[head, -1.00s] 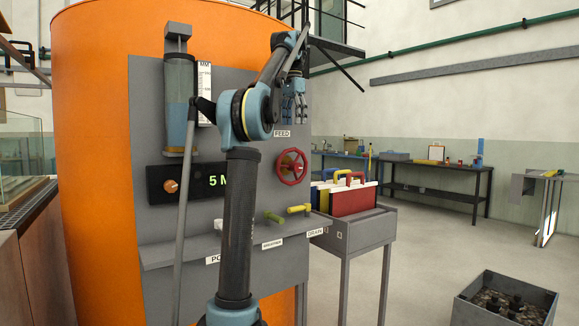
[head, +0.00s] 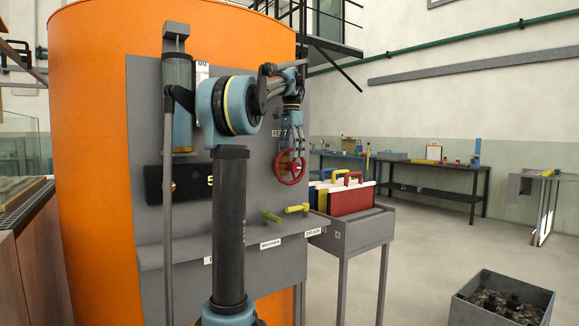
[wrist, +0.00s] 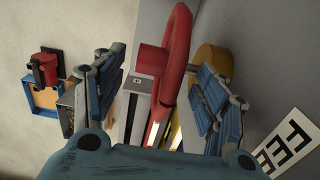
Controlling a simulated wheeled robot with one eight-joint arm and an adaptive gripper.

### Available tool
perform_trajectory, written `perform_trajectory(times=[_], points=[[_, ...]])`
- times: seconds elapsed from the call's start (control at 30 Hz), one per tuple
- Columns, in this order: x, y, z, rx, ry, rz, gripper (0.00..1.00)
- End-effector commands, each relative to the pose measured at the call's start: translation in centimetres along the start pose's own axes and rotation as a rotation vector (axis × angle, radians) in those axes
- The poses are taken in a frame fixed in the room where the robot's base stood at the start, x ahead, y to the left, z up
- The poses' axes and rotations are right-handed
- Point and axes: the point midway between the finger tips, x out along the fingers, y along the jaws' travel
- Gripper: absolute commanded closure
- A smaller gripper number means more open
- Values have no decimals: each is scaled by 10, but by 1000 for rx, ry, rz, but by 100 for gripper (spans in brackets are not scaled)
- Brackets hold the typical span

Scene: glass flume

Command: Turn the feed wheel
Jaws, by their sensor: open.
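The red feed wheel (head: 290,167) is on the grey panel of the orange tank, below the FEED label. My gripper (head: 291,150) is in front of and above the wheel in the head view, pointing down and partly covering it. In the wrist view the wheel's red rim (wrist: 178,60) runs between the two spread blue fingers of my gripper (wrist: 165,90), with its red knob (wrist: 151,60) on the left side. The fingers stand apart from the rim on both sides. The FEED label (wrist: 285,152) shows at the lower right of the wrist view.
Yellow-green valve handles (head: 296,208) stick out below the wheel above a grey ledge (head: 235,248). A grey cart (head: 350,232) with coloured panels stands just right of the panel. A crate of stones (head: 503,298) sits on the floor at right. The floor between is clear.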

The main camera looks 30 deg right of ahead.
Motion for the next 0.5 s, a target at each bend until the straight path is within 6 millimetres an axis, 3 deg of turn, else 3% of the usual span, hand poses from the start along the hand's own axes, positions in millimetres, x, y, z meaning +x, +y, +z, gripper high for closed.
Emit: perform_trajectory(times=[0.2, 0.5], points=[[31, 0, 0, 0, 0, 0, 34], [48, 0, 0, 0, 0, 0, 34]])
